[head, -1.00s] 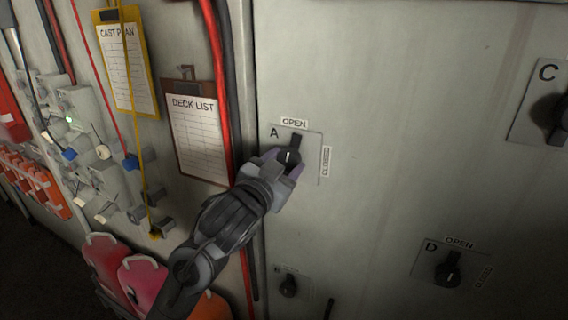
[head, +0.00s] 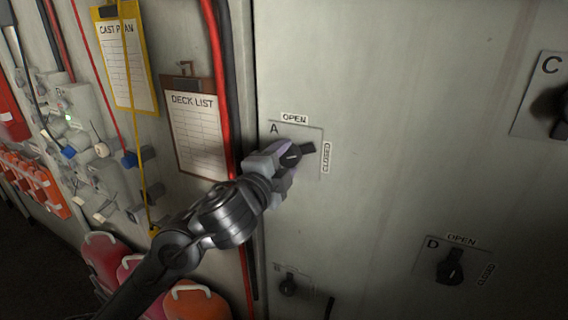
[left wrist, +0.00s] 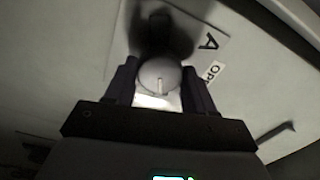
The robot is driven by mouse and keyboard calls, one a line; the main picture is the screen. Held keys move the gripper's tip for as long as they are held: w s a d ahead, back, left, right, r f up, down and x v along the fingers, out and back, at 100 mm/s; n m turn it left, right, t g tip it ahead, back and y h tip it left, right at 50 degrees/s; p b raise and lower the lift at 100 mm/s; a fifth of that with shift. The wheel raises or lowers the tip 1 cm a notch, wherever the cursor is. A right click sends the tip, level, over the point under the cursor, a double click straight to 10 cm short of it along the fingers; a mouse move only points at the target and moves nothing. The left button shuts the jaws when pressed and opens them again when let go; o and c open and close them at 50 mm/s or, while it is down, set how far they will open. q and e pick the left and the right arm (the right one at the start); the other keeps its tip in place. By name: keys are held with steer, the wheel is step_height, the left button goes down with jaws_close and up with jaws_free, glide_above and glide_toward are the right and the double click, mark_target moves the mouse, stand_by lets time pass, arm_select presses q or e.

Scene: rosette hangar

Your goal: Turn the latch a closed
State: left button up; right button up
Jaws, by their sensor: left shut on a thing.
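Latch A is a black knob with a short lever (head: 307,148) on a grey plate (head: 312,131) on the pale panel. Its lever points right and slightly up, towards the CLOSED label (head: 326,157); the OPEN label (head: 294,118) is above. My left gripper (head: 280,167) is shut on the latch A knob from the lower left and hides part of it. In the left wrist view the round knob face (left wrist: 158,76) with a pale line sits between the two fingers. My right gripper is not in view.
Latch D (head: 450,268), latch C (head: 563,105) and another latch (head: 289,286) are on the same panel, apart from my gripper. Red and black cables (head: 222,90) and the DECK LIST clipboard (head: 197,130) are to the left. The panel between latches A and C is clear.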

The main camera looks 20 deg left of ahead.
arm_select(q)
steer(key=m+b, duration=0.1)
steer(key=m, duration=0.3)
steer(key=shift+m, duration=0.3)
stand_by(0.5)
steer(key=o, duration=1)
steer(key=shift+o, duration=0.2)
steer(key=shift+s, duration=0.15)
steer(key=shift+s, duration=0.3)
steer(key=s+p, duration=0.2)
steer(key=s, duration=0.8)
steer(key=shift+a+p, duration=0.4)
